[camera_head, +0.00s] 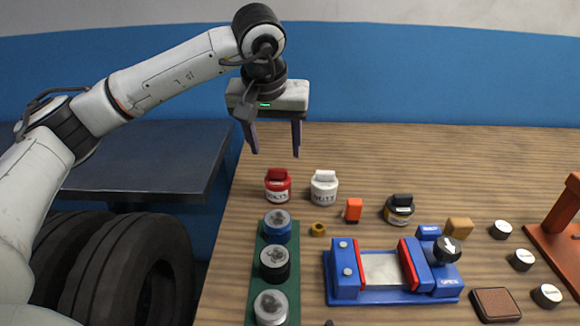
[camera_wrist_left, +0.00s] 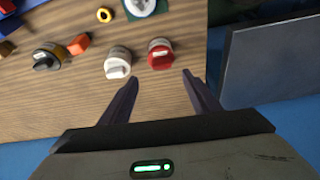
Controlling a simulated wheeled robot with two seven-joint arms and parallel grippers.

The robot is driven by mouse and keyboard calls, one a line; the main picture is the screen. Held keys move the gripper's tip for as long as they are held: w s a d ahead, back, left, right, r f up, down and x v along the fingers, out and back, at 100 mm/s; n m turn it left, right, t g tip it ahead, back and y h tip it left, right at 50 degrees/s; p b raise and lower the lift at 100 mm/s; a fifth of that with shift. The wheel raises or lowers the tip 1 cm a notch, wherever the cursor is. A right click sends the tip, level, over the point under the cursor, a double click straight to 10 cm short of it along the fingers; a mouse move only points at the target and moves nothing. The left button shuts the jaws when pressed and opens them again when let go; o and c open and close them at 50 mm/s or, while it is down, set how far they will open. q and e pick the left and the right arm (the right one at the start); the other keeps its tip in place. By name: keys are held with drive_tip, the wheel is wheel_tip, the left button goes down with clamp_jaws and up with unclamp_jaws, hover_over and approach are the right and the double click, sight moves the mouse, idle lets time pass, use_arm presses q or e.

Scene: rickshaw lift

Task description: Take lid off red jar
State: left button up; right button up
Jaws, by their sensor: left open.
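The red jar (camera_head: 278,188) stands upright on the wooden table near its left edge, with its red lid (camera_head: 278,174) on top. In the left wrist view the red jar (camera_wrist_left: 161,54) is ahead of the fingers, between their lines and apart from them. My left gripper (camera_head: 274,152) is open and empty, pointing down above and behind the jar; its two dark fingers also show in the left wrist view (camera_wrist_left: 160,92). My right gripper is in neither view.
A white jar (camera_head: 324,188) stands close to the right of the red jar. A green rack (camera_head: 256,252) with several round pots is in front. A blue vise-like fixture (camera_head: 345,284), a dark jar (camera_head: 399,210) and an orange block (camera_head: 353,210) lie to the right. The table's back strip is clear.

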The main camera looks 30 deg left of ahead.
sight(277, 170)
use_arm(q)
drive_tip(key=x, duration=0.9)
drive_tip(key=shift+a, duration=0.2)
drive_tip(key=c, duration=0.8)
